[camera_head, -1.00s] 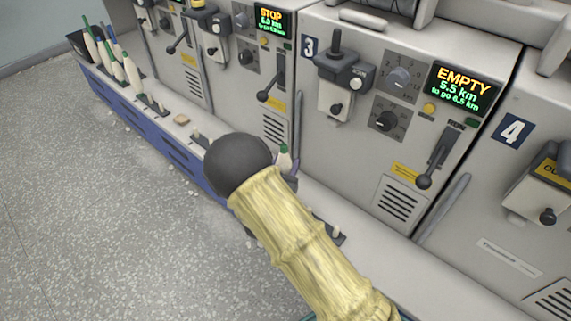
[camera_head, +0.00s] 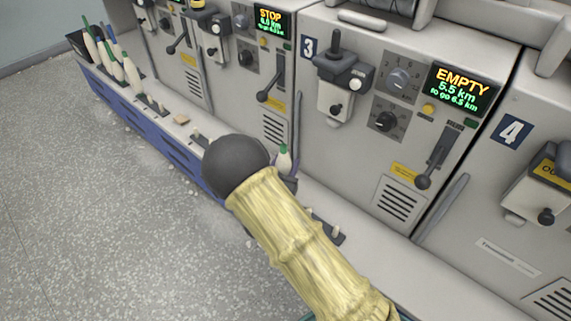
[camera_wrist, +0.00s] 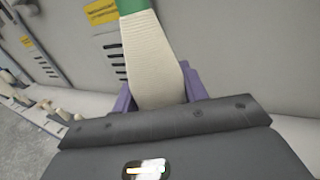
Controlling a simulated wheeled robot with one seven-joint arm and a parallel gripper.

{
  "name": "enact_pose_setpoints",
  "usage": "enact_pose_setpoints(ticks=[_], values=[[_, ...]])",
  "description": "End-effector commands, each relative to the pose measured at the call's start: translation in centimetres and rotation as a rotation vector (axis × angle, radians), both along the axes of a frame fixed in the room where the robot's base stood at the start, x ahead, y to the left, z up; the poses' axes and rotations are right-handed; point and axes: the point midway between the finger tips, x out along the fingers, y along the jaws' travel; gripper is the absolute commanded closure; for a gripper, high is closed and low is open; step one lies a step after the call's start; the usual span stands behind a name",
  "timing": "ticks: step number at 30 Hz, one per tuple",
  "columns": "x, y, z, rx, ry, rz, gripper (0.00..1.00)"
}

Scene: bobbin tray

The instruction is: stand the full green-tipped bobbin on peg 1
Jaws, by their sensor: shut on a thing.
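My gripper (camera_wrist: 160,88) has purple fingers, one on each side of a white, full bobbin with a green tip (camera_wrist: 152,55), and is shut on it. In the head view the bobbin's green tip and upper part (camera_head: 284,160) show just past my dark wrist, close to the machine fronts. My forearm hides the lower bobbin and most of the gripper. Short pale pegs stand on the ledge, one pair left of my wrist (camera_head: 195,133) and one right of my arm (camera_head: 336,232). I cannot tell which is peg 1.
Several green-tipped bobbins (camera_head: 131,70) stand at the far left end of the ledge by a dark box (camera_head: 80,44). A tan block (camera_head: 181,119) lies on the ledge. Grey machine fronts with levers (camera_head: 432,160) rise behind. The speckled floor (camera_head: 90,210) at left is clear.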

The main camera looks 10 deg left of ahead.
Motion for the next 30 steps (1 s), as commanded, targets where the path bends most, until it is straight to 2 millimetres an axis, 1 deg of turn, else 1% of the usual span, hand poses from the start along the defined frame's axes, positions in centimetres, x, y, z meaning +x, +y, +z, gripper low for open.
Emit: enact_pose_setpoints(ticks=[13, 30], values=[[-0.1, 0.1, 0.0, 0.000, 0.000, 0.001, 0.82], [-0.1, 0.1, -0.9, 0.000, 0.000, 0.001, 0.82]])
